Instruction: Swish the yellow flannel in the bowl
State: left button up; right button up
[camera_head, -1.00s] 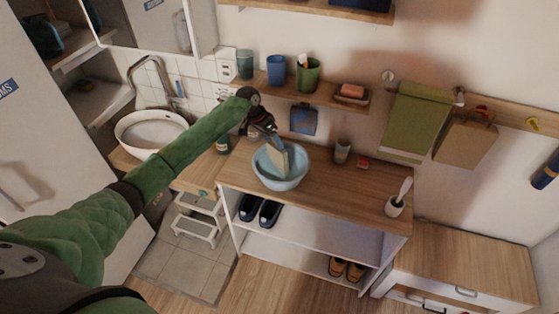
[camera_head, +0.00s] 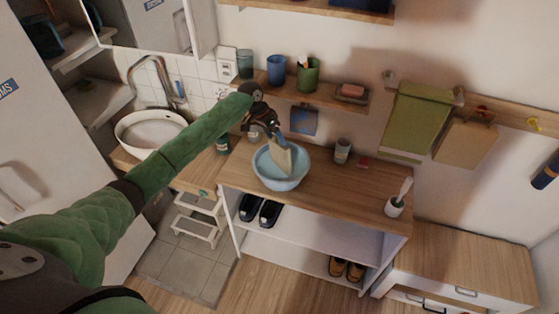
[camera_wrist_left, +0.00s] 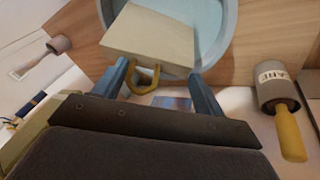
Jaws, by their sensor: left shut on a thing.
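The flannel (camera_head: 283,161) is a flat, pale cream-yellow panel with a darker yellow loop (camera_wrist_left: 143,78) at its top. The light blue bowl (camera_head: 284,184) stands on the wooden shelf top. The flannel hangs tilted into the bowl, its lower part inside the rim; whether it touches the bottom is unclear. My left gripper (camera_head: 273,136) is above the bowl's back edge, shut on the flannel by its loop. In the left wrist view, the loop sits between the blue fingers, with the flannel (camera_wrist_left: 150,38) over the bowl (camera_wrist_left: 213,30). My right gripper is not in view.
A grey cup (camera_head: 342,151) and a small red item (camera_head: 363,162) stand right of the bowl, with a brush holder (camera_head: 394,206) further right. Bottles (camera_head: 223,143) stand left. A wall shelf (camera_head: 318,98) with cups is behind. The wooden top right of the bowl is mostly clear.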

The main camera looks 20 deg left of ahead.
pick_arm(q)
notch_tip(320, 180, up, 11)
dwell(1.9)
dwell(2.6)
